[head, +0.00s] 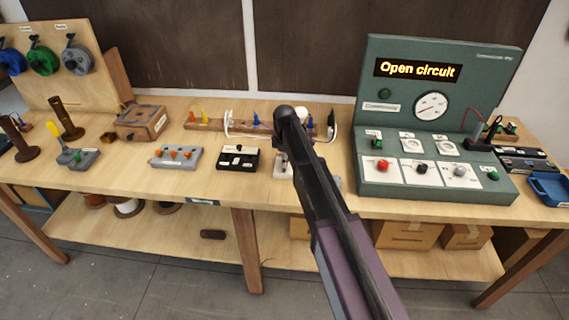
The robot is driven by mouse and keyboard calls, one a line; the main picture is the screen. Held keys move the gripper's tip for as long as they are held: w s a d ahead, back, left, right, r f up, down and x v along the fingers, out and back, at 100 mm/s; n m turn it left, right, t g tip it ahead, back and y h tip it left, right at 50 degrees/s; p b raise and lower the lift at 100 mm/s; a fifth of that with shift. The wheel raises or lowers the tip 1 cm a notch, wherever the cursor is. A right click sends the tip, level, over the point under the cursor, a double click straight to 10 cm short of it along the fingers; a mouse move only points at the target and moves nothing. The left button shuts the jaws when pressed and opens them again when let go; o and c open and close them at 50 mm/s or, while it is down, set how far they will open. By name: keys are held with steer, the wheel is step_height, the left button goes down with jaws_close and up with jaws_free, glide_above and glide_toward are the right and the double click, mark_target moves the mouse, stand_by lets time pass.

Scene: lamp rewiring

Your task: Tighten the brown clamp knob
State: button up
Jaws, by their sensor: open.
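I cannot make out a brown clamp knob for certain. A small pale block (283,168) is partly hidden by my arm. My arm crosses the middle of the view up to a dark rounded joint. My gripper does not show.
A green test panel (435,95) reading "Open circuit" stands at right, with a blue tray (550,188) beyond it. A wooden box (141,122), a spool rack (60,60) and upright brown posts are at left. The bench front is clear at left of centre.

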stand_by(0.3)
jaws_close()
